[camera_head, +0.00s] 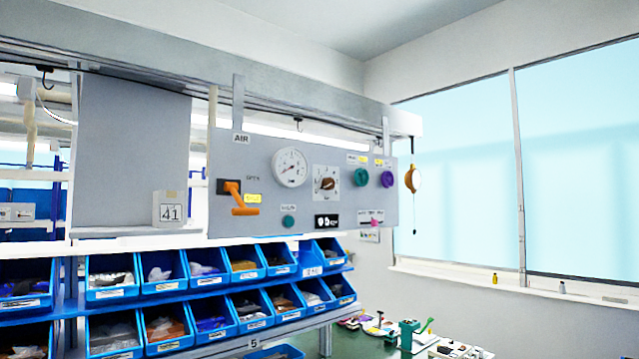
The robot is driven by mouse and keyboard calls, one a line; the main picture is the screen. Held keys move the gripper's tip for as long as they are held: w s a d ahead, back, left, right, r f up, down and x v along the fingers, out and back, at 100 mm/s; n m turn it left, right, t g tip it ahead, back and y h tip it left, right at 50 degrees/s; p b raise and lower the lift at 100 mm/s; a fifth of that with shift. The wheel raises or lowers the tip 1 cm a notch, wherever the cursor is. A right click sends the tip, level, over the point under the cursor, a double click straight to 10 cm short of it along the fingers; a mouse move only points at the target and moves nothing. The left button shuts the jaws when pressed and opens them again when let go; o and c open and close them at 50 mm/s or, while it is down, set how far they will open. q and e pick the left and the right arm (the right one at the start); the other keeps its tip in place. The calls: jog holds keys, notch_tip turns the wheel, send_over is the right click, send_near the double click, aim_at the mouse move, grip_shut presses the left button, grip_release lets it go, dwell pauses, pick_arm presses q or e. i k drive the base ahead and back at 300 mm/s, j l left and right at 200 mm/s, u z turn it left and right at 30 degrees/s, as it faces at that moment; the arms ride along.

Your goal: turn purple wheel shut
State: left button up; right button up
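The purple wheel (387,179) is a small round knob at the upper right of a grey control panel (258,205). A similar teal wheel (361,177) sits just to its left. Small yellow labels are above both. The purple wheel's turned position is too small to tell. Neither of my grippers is in view.
The panel also carries a round gauge (290,167), a rotary switch (326,183), an orange lever (240,200) and a teal button (288,221). Blue bins (163,272) stand on shelves below. An orange hanging tool (411,180) is right of the panel.

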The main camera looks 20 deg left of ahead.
aim_at(386, 178)
jog(key=u, duration=0.15)
jog(key=i+l+u, duration=0.25)
jog(key=i, duration=0.25)
jog(key=i+l+u, duration=0.3)
jog(key=i+l, duration=0.1)
jog(key=l, duration=0.05)
